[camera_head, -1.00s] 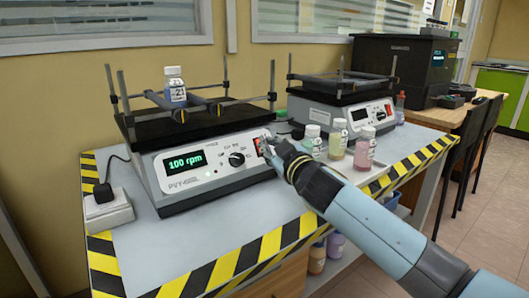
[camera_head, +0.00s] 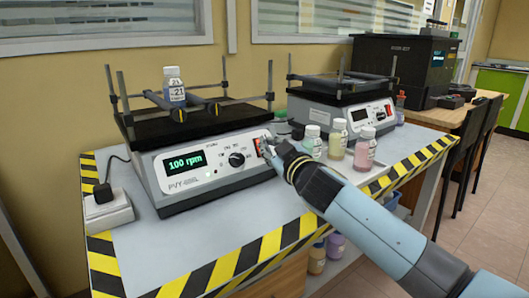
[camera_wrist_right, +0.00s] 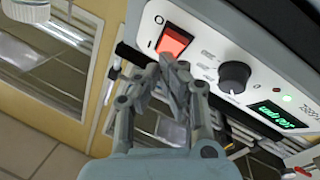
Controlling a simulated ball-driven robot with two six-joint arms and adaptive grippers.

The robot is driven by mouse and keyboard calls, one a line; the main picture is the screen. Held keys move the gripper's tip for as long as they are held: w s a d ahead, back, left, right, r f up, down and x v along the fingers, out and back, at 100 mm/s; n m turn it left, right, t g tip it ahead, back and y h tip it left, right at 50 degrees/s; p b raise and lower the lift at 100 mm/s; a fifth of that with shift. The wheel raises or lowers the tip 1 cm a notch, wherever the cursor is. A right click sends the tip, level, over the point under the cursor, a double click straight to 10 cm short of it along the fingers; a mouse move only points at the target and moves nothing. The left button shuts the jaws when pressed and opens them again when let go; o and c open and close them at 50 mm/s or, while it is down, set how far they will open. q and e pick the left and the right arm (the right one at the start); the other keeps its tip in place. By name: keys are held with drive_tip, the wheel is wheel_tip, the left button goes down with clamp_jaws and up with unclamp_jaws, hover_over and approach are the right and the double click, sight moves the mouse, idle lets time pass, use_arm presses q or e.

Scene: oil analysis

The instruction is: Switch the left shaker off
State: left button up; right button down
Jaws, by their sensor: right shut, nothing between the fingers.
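The left shaker (camera_head: 205,165) stands on the bench with its display lit at 100 rpm. A bottle labelled 21 (camera_head: 174,86) sits on its platform between the bars. Its red power switch (camera_head: 259,147) is at the right end of the front panel. In the right wrist view the switch (camera_wrist_right: 174,41) shows close up, near a black knob (camera_wrist_right: 234,77). My right gripper (camera_head: 264,144) is shut and empty, with its fingertips (camera_wrist_right: 170,62) just at the lower edge of the switch; I cannot tell if they touch it. My left gripper is not in view.
A second shaker (camera_head: 345,110) with a dark display stands to the right. Several bottles, including a pink one (camera_head: 364,150), stand on a tray near my right gripper. A power strip (camera_head: 107,213) lies at the left. The bench front has a striped edge (camera_head: 240,262).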

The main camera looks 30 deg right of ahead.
drive_tip(key=shift+w+f, duration=0.25)
drive_tip(key=shift+w, duration=0.1)
drive_tip(key=shift+w+f+b, duration=0.15)
drive_tip(key=shift+w+b, duration=0.05)
drive_tip(key=shift+b, duration=0.25)
idle(0.4)
drive_tip(key=shift+s+r+p, duration=0.3)
drive_tip(key=shift+s+r, duration=0.15)
drive_tip(key=shift+s, duration=0.15)
drive_tip(key=s+r, duration=0.1)
drive_tip(key=s+r+p, duration=0.1)
drive_tip(key=s, duration=0.2)
drive_tip(key=shift+d+r+p, duration=0.2)
drive_tip(key=shift+r+p, duration=0.2)
drive_tip(key=shift+s, duration=0.1)
idle(0.5)
